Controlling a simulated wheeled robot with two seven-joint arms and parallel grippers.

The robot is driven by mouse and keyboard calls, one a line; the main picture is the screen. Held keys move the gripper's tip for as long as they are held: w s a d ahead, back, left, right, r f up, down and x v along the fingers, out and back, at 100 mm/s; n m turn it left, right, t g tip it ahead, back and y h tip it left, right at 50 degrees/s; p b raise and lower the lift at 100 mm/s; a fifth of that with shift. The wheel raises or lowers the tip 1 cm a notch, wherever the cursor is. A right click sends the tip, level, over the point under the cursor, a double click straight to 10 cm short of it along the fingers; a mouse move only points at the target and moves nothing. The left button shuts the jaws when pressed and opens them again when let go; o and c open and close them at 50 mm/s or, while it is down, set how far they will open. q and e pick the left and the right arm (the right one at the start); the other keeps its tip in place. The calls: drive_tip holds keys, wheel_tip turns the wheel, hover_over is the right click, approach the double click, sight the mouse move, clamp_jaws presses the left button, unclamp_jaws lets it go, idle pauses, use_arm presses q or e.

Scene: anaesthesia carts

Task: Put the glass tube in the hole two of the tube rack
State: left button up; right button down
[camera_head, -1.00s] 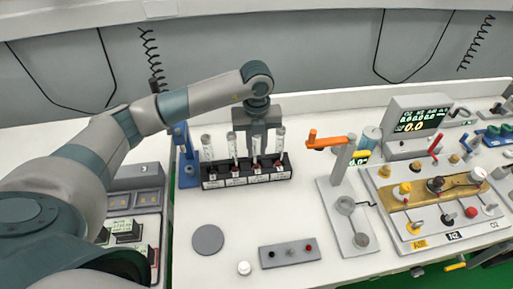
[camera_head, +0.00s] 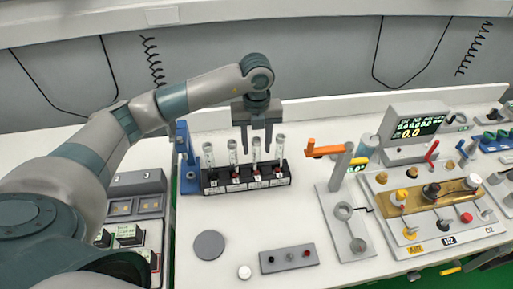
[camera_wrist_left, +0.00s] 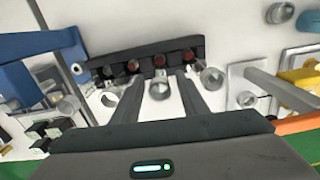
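The black tube rack (camera_head: 232,187) stands upright on the white counter with numbered labels on its front. Several clear glass tubes stand in a row in it, including the leftmost tube (camera_head: 208,152), the second (camera_head: 232,150), the third (camera_head: 256,147) and the rightmost (camera_head: 279,145). My left gripper (camera_head: 256,150) is above the rack, pointing down, its fingers apart on either side of the third tube from the left. In the left wrist view, one tube (camera_wrist_left: 160,88) shows between the open fingers, apart from both. My right gripper is out of view.
A blue stand (camera_head: 185,160) is directly left of the rack. A grey disc (camera_head: 208,245) and button box (camera_head: 287,257) lie in front, with bare counter between.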

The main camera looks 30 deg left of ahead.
use_arm(q)
wheel_tip(320, 180, up, 7)
drive_tip(key=p, duration=0.3)
drive_tip(key=shift+r, duration=0.1)
idle(0.7)
